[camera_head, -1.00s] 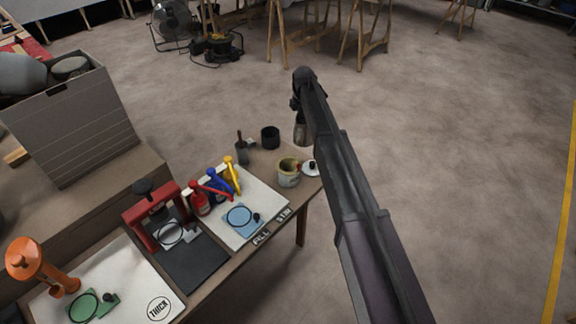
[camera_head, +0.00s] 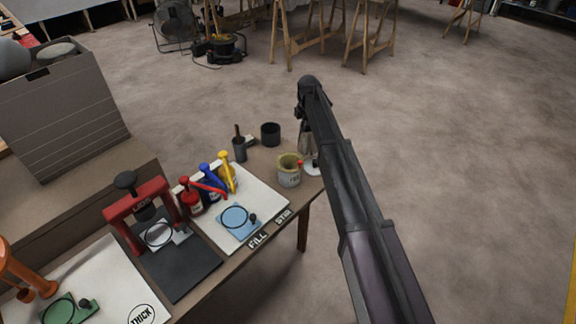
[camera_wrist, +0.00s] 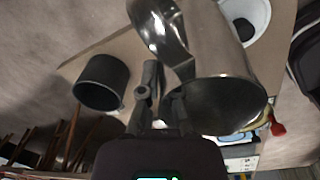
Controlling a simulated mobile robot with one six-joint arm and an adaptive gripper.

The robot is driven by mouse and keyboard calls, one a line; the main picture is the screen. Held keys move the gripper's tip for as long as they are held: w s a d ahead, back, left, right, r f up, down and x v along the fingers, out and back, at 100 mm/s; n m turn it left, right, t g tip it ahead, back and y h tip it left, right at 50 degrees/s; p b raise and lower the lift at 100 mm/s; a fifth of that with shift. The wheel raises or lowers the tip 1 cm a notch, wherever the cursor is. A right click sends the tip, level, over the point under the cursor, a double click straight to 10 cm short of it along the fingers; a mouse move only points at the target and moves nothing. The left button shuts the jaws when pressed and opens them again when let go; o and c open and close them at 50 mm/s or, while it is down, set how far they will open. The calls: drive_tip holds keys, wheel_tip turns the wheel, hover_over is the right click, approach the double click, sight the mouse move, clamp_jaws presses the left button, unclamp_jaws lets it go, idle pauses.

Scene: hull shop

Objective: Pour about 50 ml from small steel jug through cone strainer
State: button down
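The small steel jug (camera_head: 306,141) hangs under my gripper (camera_head: 304,108), at the table's far right corner. In the wrist view the shiny jug (camera_wrist: 215,55) fills the upper right, with its curved handle at its left. My gripper's fingers (camera_wrist: 160,100) are close against the handle side and appear shut on the jug; the exact contact is hard to see. Its contents cannot be made out. A white round piece with a dark centre (camera_wrist: 246,14), possibly the cone strainer, lies beyond the jug; its white edge (camera_head: 312,169) shows beside my arm in the head view.
A yellowish pot (camera_head: 289,171), a black cup (camera_head: 270,134) and a dark holder with a brown handle (camera_head: 239,149) stand near the jug. Red, blue and yellow bottles (camera_head: 207,183), a red press frame (camera_head: 139,206) and a grey box (camera_head: 63,120) are farther left. Open floor lies right.

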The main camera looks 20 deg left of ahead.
drive_tip(key=shift+s+f, duration=0.1)
drive_tip(key=shift+s, duration=0.05)
idle(0.3)
drive_tip(key=shift+s+a+f+t+b, duration=0.1)
drive_tip(key=shift+s+f+t+b, duration=0.2)
drive_tip(key=shift+s+t+b, duration=0.45)
drive_tip(key=shift+s+t, duration=0.1)
drive_tip(key=shift+t, duration=0.35)
drive_tip(key=t, duration=0.1)
drive_tip(key=s+r+t, duration=0.1)
drive_tip(key=s+t+h, duration=0.1)
drive_tip(key=shift+s+a+r, duration=0.2)
drive_tip(key=shift+a, duration=0.1)
drive_tip(key=s+r+t+h+b, duration=0.1)
drive_tip(key=s+r+t+b, duration=0.2)
drive_tip(key=t, duration=0.5)
drive_tip(key=shift+s+a+r+n+b, duration=0.4)
drive_tip(key=shift+r+b, duration=0.4)
drive_tip(key=shift+b, duration=0.6)
drive_tip(key=shift+s+a+r+t, duration=0.1)
drive_tip(key=shift+r+t, duration=0.05)
drive_tip(key=shift+t, duration=0.25)
drive_tip(key=shift+s+r+t+h+b, duration=0.1)
drive_tip(key=shift+s+t+h+b, duration=0.2)
drive_tip(key=shift+s+b, duration=0.25)
